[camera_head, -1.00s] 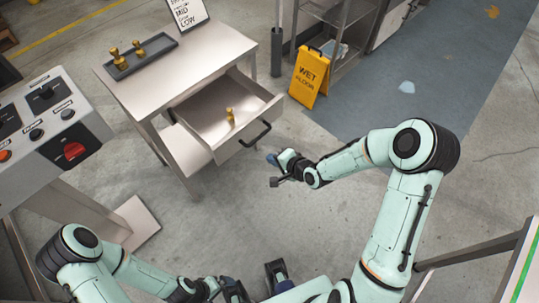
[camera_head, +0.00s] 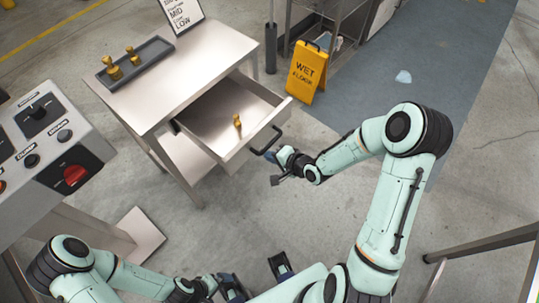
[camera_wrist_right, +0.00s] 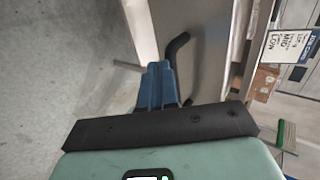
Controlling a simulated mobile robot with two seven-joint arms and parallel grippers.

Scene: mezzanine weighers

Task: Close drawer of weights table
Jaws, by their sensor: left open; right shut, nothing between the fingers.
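The weights table (camera_head: 215,50) is a grey metal table with its drawer (camera_head: 205,115) pulled out. A small brass weight (camera_head: 237,121) is inside the drawer. A dark bar handle (camera_head: 267,141) is on the drawer front. My right gripper (camera_head: 272,157) is shut and empty, just outside the drawer front beside the handle's lower end. In the right wrist view its blue fingers (camera_wrist_right: 158,82) point at the drawer front, close to the dark handle (camera_wrist_right: 176,47); contact cannot be told. My left gripper (camera_head: 257,277) is open and empty at the bottom of the head view, away from the table.
A grey tray (camera_head: 137,66) with brass weights and a sign (camera_head: 182,14) stand on the tabletop. A yellow wet-floor sign (camera_head: 307,72) stands right of the table. A control panel (camera_head: 45,145) is at left. The floor before the drawer is otherwise clear.

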